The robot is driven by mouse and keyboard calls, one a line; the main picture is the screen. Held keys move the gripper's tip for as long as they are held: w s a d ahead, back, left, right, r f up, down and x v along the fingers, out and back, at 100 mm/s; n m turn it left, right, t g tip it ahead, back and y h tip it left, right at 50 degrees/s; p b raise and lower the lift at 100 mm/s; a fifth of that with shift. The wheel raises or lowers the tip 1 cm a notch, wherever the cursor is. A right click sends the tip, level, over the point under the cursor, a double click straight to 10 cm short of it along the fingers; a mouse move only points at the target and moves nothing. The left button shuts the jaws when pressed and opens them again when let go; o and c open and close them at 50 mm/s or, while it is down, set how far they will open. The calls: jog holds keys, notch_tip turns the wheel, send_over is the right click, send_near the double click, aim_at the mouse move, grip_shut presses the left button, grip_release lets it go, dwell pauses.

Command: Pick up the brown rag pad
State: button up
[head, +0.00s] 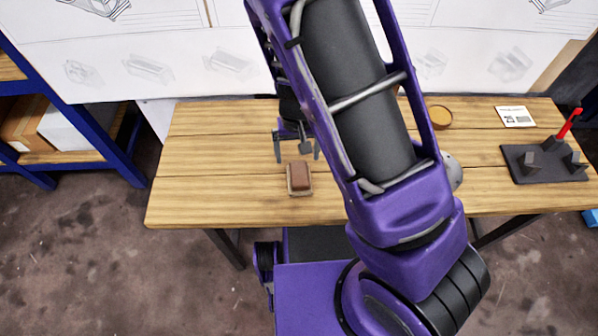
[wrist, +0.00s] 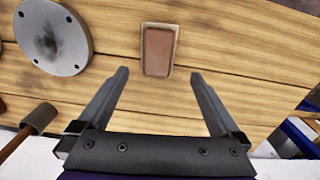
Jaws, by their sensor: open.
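The brown rag pad (head: 300,175) lies flat on the wooden table near its front edge in the head view. It is a small brown block with a paler tan border. In the wrist view the pad (wrist: 158,50) lies beyond my fingertips, roughly centred between them. My gripper (wrist: 158,75) is open and empty, with its two dark fingers spread wider than the pad. In the head view my gripper (head: 298,152) is just behind the pad, above the table. The pad and the fingers look apart.
The wooden table (head: 220,150) is clear left of the pad. A dark fixture with a red handle (head: 545,162), a card (head: 515,116) and a round amber dish (head: 439,116) are on the right.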

aim_at(299, 173)
notch_tip(299, 173, down, 4)
jog(key=shift+r+b, duration=0.1)
jog(key=shift+b, duration=0.25)
jog(key=shift+s+d+f+b, duration=0.1)
jog(key=shift+f+b, duration=0.3)
jog(key=shift+f, duration=0.95)
jog(key=shift+s+d+f+b, duration=0.1)
jog(key=shift+f+b, duration=0.3)
jog(key=shift+f, duration=0.95)
jog(key=shift+c, duration=0.2)
jog(key=c, duration=1.2)
jog(key=shift+r, duration=0.15)
notch_tip(299, 173, up, 10)
jog(key=shift+f+p, duration=0.1)
jog(key=shift+p, duration=1.15)
